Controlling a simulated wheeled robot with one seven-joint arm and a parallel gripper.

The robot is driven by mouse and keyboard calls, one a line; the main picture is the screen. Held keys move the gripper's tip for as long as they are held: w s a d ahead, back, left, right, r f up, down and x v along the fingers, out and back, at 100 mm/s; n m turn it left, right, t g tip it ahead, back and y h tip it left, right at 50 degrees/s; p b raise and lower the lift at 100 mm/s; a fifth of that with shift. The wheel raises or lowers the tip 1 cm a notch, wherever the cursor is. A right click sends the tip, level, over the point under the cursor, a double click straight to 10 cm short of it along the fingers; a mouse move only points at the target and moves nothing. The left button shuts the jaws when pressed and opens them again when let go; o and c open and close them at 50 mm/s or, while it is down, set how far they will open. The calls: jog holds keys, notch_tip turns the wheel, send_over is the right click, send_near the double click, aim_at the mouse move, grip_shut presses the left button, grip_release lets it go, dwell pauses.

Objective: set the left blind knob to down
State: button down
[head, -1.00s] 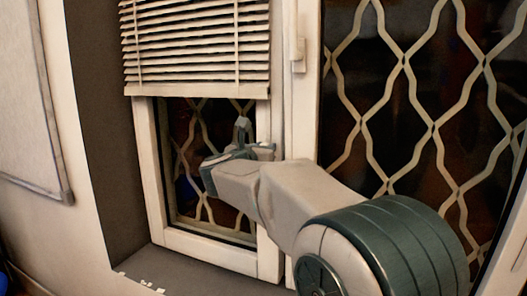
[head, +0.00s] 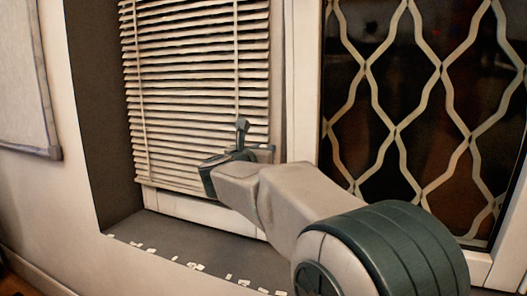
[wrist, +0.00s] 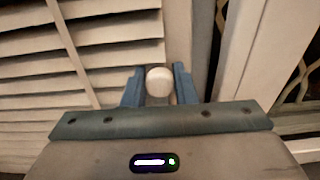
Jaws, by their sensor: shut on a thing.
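The left blind (head: 195,80) hangs over the left window, its slats reaching down close to the bottom of the frame. The blind knob, a round pale ball (wrist: 158,82), sits between the two blue fingers of my gripper (wrist: 158,88) in the wrist view. My gripper is shut on it. In the head view my gripper (head: 241,133) is in front of the blind's right edge, and the knob is hidden behind my gripper and arm there.
A right window pane (head: 420,110) with a wavy metal grille is beside the blind. A grey sill (head: 200,240) with scattered white bits runs below. A whiteboard (head: 28,85) hangs on the left wall.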

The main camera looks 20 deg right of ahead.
jog(key=shift+d+f+b, duration=0.1)
jog(key=shift+f+b, duration=0.4)
jog(key=shift+f, duration=0.55)
jog(key=c, duration=1.2)
grip_release()
jog(key=p+v, duration=0.2)
jog(key=v, duration=1.2)
jog(key=shift+p, duration=0.3)
jog(key=shift+d+r, duration=0.1)
jog(key=shift+r, duration=0.1)
